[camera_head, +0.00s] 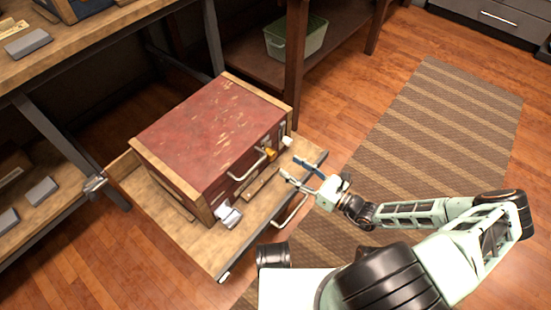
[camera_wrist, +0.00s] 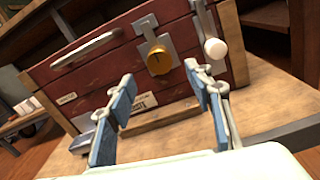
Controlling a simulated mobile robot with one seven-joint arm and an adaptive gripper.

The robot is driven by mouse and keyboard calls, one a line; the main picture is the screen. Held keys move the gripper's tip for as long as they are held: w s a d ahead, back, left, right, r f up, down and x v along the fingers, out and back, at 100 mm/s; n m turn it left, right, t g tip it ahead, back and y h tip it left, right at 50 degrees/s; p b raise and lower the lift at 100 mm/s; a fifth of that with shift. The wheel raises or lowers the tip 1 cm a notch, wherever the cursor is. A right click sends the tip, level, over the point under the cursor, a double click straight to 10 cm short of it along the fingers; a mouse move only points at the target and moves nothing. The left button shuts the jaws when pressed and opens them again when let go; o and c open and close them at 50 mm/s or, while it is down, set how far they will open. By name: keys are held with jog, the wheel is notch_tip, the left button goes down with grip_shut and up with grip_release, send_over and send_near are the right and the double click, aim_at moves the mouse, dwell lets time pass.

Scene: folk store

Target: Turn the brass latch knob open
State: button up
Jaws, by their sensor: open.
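The brass latch knob (camera_wrist: 158,63) is a round golden knob on a grey plate (camera_wrist: 153,30) on the front of a worn red wooden chest (camera_wrist: 105,65). It also shows in the head view as a small golden spot (camera_head: 271,154) on the chest's near face. A dark line marks the knob's face. My gripper (camera_head: 303,170) is open, with its blue-padded fingers (camera_wrist: 162,118) spread and nothing between them. It is in front of the chest, apart from the knob, which appears beyond and slightly above the gap between the fingers.
A metal bar handle (camera_wrist: 87,48) is left of the knob, and a lever with a white end (camera_wrist: 215,48) is right of it. The chest sits on a wooden pull-out tray (camera_head: 215,255). A green bin (camera_head: 297,40) stands on a shelf behind. A striped rug (camera_head: 430,130) covers floor at right.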

aim_at(274, 156)
jog(key=b+x, duration=0.1)
jog(key=x, duration=0.6)
jog(key=shift+w+a, duration=0.1)
jog(key=shift+a, duration=0.05)
jog(key=shift+c, duration=0.6)
jog(key=c, duration=1)
